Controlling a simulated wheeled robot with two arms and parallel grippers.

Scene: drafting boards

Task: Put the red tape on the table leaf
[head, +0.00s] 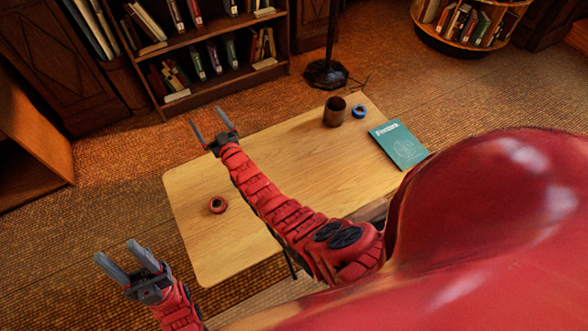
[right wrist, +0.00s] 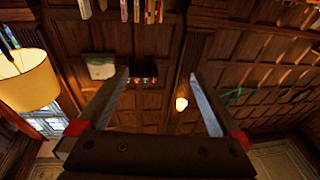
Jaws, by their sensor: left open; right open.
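The red tape (head: 217,205) is a small ring lying flat on the left part of the light wooden table top (head: 300,150). I cannot make out a separate leaf on the table. My left gripper (head: 117,251) is open and empty, off the table's left side, to the lower left of the tape. My right gripper (head: 207,116) is open, with its arm reaching across the table. It is near the table's far left edge, beyond the tape. The right wrist view shows its two fingers (right wrist: 159,73) apart with nothing between them.
A dark brown cup (head: 334,111), a blue tape ring (head: 359,111) and a teal book (head: 398,145) are on the table's right part. A dark lamp base (head: 326,74) and a bookshelf (head: 215,50) stand behind. The table's middle is clear apart from my arm over it.

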